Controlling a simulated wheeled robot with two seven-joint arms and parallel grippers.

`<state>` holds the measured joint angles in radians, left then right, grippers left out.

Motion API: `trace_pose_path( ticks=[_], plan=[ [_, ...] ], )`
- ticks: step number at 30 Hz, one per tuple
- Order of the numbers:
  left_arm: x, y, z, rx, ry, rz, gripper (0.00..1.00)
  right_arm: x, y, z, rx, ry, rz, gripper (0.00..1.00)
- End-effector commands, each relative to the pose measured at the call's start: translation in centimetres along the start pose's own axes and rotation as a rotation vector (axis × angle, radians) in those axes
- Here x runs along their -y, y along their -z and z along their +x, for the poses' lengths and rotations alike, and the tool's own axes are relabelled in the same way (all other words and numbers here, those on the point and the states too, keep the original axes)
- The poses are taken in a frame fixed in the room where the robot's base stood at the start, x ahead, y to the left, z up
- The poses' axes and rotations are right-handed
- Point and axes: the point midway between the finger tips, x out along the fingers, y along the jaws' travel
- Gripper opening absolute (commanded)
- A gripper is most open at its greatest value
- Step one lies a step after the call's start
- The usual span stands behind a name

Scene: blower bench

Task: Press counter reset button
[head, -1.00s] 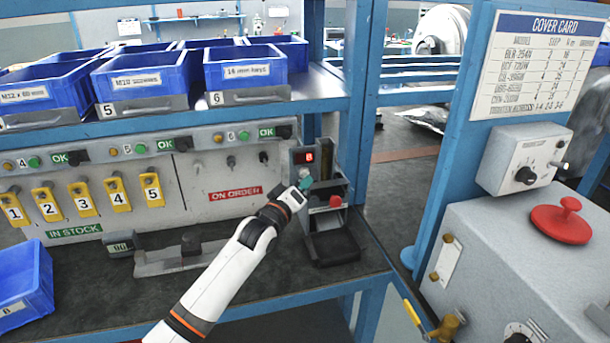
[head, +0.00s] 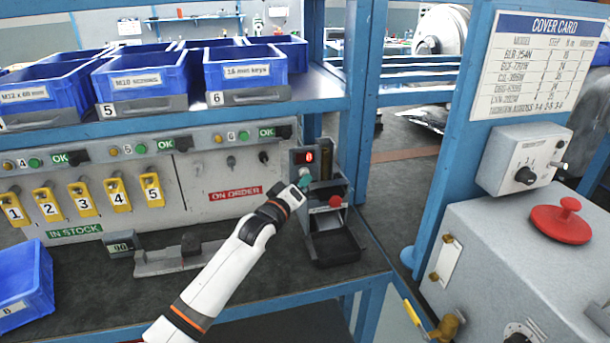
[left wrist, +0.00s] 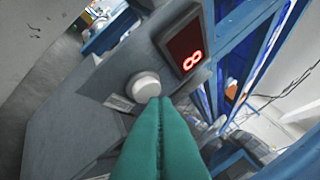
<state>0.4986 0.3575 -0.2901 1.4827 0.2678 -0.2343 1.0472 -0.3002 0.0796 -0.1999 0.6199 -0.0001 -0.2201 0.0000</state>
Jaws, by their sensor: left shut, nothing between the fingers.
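The counter is a grey unit with a red lit display (head: 309,157) on the bench at the right end of the panel. In the left wrist view the display (left wrist: 185,45) reads a red 8, turned sideways. A round pale button (left wrist: 143,86) sits beside the display. My left gripper (head: 305,178) is shut and empty, in front of the counter. In the left wrist view its green fingertips (left wrist: 154,100) lie at the button's lower edge and overlap it; I cannot tell whether they touch it. In the head view the gripper hides the button. My right gripper is not in view.
A red knob (head: 335,201) and a black tray (head: 336,246) are below the display. Yellow numbered tags (head: 83,198) hang on the panel to the left. Blue bins (head: 245,67) stand on the shelf above. A blue post (head: 352,90) rises close on the right.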

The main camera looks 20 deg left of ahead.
Motion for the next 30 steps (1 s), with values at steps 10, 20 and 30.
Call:
trace_pose_path(
  ticks=[10, 20, 30],
  plan=[
    [-0.16, -0.21, 0.29, 0.0, 0.001, 0.001, 0.0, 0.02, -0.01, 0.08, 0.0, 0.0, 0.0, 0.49],
    [-0.44, -0.39, 0.55, 0.0, -0.001, 0.001, 0.0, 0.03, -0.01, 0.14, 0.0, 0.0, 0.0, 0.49],
    [-0.31, -0.4, 0.47, 0.0, -0.001, 0.0, 0.0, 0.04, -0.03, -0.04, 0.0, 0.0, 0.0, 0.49]
  ],
)
